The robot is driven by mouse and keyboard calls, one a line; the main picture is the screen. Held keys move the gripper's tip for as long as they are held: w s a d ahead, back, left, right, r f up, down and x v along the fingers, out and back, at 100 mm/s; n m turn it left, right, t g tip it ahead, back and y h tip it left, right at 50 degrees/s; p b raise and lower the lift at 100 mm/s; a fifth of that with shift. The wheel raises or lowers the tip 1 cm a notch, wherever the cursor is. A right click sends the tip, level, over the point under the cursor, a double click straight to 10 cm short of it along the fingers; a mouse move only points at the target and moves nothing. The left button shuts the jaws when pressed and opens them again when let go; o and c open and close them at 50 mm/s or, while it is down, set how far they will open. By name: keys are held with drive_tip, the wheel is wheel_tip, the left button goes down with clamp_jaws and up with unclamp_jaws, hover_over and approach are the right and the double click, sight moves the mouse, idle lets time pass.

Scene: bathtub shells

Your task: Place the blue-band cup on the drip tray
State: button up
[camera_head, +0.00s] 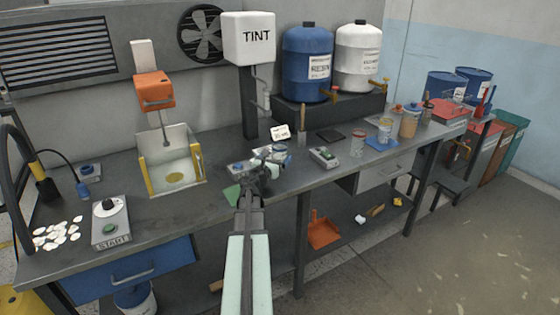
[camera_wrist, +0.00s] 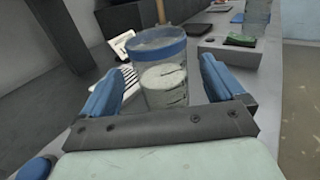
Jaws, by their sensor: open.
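The blue-band cup (camera_wrist: 163,72) is clear with a blue rim band and pale grey contents. In the wrist view it stands upright between the two blue fingers of my gripper (camera_wrist: 160,82), with a gap at each side. The gripper is open. The cup's base is partly hidden by the gripper's body. In the head view the cup (camera_head: 280,153) stands on the bench just beyond my gripper (camera_head: 266,170). A white slatted piece (camera_wrist: 127,74), perhaps the drip tray, shows left of the cup, partly hidden by it.
The TINT dispenser (camera_head: 249,38) rises behind the cup. A small card (camera_head: 280,132) stands near it. To the right are a grey box with a green button (camera_head: 322,157), a red-band cup (camera_head: 357,144) and another cup (camera_head: 384,131) on a blue mat.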

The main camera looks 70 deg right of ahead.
drive_tip(key=d, duration=0.3)
drive_tip(key=shift+s+d+f, duration=0.15)
drive_tip(key=shift+s+d, duration=0.15)
drive_tip(key=c, duration=1.3)
